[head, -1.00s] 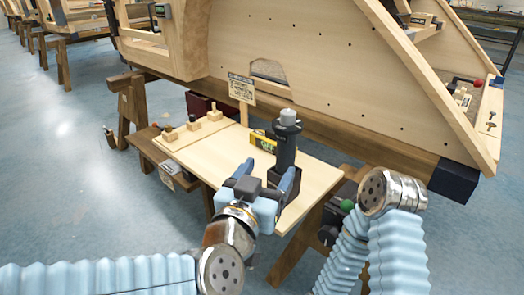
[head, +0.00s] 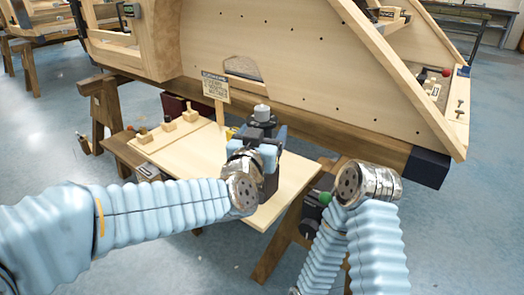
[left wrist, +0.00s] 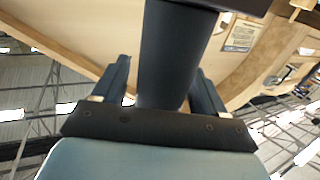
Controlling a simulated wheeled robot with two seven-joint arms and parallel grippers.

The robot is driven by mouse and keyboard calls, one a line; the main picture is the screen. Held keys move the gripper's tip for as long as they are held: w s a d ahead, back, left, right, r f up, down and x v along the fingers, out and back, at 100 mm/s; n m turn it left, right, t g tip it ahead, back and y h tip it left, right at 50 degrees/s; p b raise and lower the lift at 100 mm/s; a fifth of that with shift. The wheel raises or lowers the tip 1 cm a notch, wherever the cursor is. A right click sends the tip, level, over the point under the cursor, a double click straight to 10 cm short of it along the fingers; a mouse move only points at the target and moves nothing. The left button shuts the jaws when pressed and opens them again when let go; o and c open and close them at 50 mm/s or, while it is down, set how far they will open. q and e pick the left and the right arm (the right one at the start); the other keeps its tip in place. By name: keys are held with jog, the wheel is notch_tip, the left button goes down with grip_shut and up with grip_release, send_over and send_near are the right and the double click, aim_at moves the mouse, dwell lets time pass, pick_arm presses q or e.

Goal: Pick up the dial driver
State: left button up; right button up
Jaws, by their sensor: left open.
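The dial driver (head: 262,113) is a dark upright cylinder with a pale knob on top, standing on the small wooden table (head: 196,157). My left gripper (head: 264,138) is at the driver, and my wrist hides the driver's lower front. In the left wrist view the driver's dark body (left wrist: 172,60) stands between the two fingers of my left gripper (left wrist: 163,85). The fingers are open on either side of it, and I cannot tell whether they touch it. My right gripper (head: 311,214) hangs right of the table, away from the driver, its fingers mostly hidden.
A small sign (head: 215,87) stands behind the table top. Several wooden pegs or blocks (head: 168,125) sit at the table's left. The large wooden bodyframe (head: 300,60) rises close behind on its trestle. The table's right front corner is clear.

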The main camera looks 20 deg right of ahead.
pick_arm(q)
jog(key=shift+c, duration=0.4)
jog(key=shift+r, duration=0.1)
jog(key=c, duration=1.1)
notch_tip(320, 180, up, 11)
jog(key=p, duration=0.4)
jog(key=shift+r+p, duration=0.1)
jog(key=shift+p, duration=0.3)
notch_tip(320, 180, up, 9)
jog(key=p, duration=0.8)
jog(key=shift+p, duration=0.4)
pick_arm(e)
notch_tip(320, 180, up, 14)
jog(key=a, duration=0.2)
jog(key=shift+s+f, duration=0.25)
jog(key=shift+s, duration=0.15)
jog(key=shift+a, duration=0.1)
